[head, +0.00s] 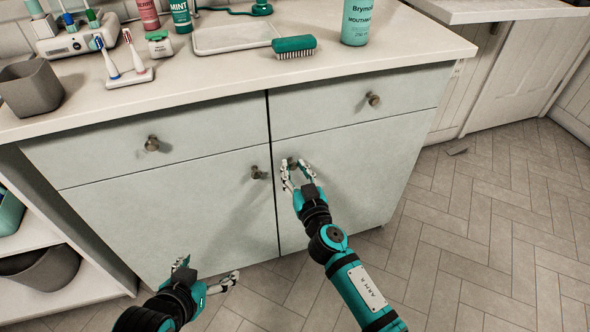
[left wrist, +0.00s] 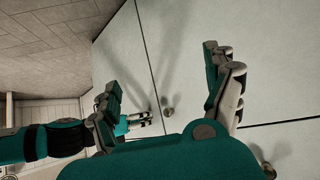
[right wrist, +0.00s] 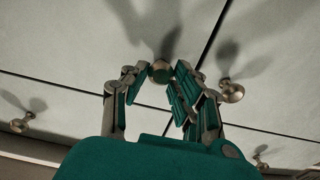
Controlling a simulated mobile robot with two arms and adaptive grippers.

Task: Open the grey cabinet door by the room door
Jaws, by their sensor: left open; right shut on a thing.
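The grey cabinet (head: 170,215) has two lower doors, both looking shut, with a dark seam between them. The right door (head: 365,165) is on the room-door side. Its round knob (right wrist: 160,71) sits between my right gripper's fingertips (right wrist: 158,78), which are shut on it; in the head view that gripper (head: 298,168) partly hides the knob. The left door's knob (head: 257,173) is free, just left of the right gripper. My left gripper (head: 207,272) is open and empty, low in front of the left door.
Two drawers with knobs (head: 152,143) (head: 374,99) are above the doors. The counter (head: 215,82) holds a brush (head: 294,46), a bottle (head: 357,22), toothbrushes and a grey cup (head: 30,88). Open shelves are at left.

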